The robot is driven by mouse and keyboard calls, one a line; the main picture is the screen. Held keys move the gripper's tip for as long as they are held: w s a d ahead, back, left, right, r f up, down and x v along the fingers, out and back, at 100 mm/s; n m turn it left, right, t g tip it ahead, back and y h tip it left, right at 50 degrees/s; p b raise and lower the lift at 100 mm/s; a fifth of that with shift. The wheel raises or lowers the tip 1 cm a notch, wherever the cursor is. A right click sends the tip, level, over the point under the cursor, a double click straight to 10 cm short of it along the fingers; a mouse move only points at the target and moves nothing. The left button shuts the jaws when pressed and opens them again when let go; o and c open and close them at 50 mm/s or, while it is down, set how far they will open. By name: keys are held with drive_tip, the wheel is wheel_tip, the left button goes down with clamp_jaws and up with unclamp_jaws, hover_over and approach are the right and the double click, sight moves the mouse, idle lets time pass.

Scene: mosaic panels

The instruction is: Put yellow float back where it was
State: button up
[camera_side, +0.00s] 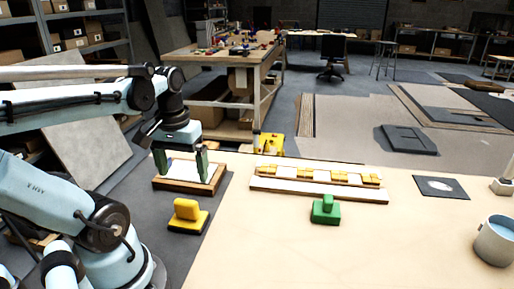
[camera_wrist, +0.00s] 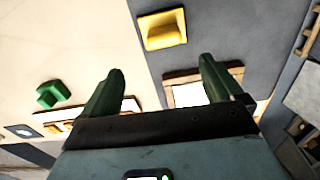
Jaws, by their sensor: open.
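The yellow float (camera_side: 186,214) is a flat block with a raised grip. It rests on the grey strip at the left side of the cream tabletop, in front of a wood-framed tray (camera_side: 214,182). In the wrist view the yellow float (camera_wrist: 162,30) shows at the top, beyond my fingertips and apart from them. My gripper (camera_side: 181,163) hangs over the framed tray with its green fingers spread and nothing between them. In the wrist view my gripper (camera_wrist: 160,72) is also open and empty. The fingers hide part of the tray.
A green float (camera_side: 325,210) stands in front of a long white-edged panel (camera_side: 300,191) with yellow tiles. A dark card (camera_side: 441,188) and a light-blue bucket (camera_side: 495,241) are at the right. The front middle of the tabletop is clear.

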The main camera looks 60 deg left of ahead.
drive_tip(key=w+d+m+t, duration=0.6)
drive_tip(key=w+d+m, duration=0.2)
drive_tip(key=w+d, duration=0.2)
drive_tip(key=shift+w+d+f+m+t, duration=0.15)
drive_tip(key=shift+w+d+m+t, duration=0.2)
drive_tip(key=shift+d, duration=0.9)
